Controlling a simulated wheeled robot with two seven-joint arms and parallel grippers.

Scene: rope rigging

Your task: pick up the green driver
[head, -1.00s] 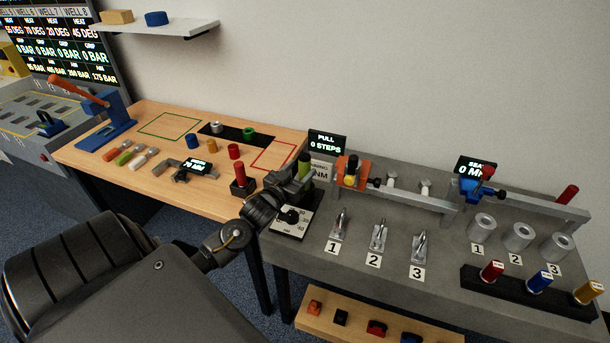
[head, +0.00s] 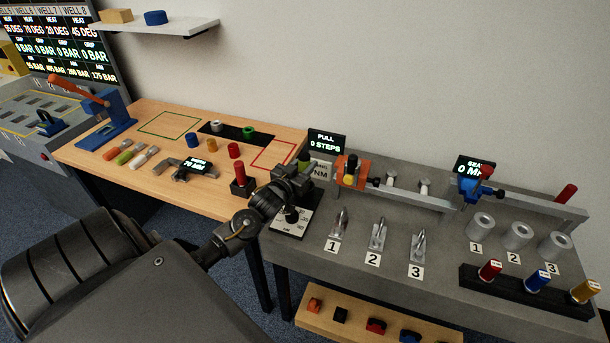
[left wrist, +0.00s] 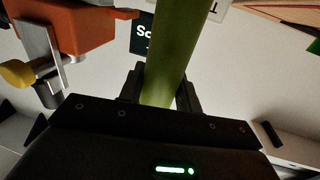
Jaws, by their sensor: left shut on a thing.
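The green driver (left wrist: 168,50) shows in the left wrist view as a thick green handle between the two fingers of my left gripper (left wrist: 160,92). The gripper is shut on it. In the head view my left gripper (head: 294,180) is at the left end of the grey bench, above a white scale plate (head: 291,222). Only the top of the green driver (head: 304,161) shows there; the gripper hides its lower part, so I cannot tell whether its lower end touches anything. My right gripper is not in view.
A red-topped post (head: 240,174) stands close left of the gripper. An orange clamp (head: 352,170) and the small PULL screen (head: 327,142) are close right and behind. The wooden table (head: 205,190) holds several tools and coloured rings.

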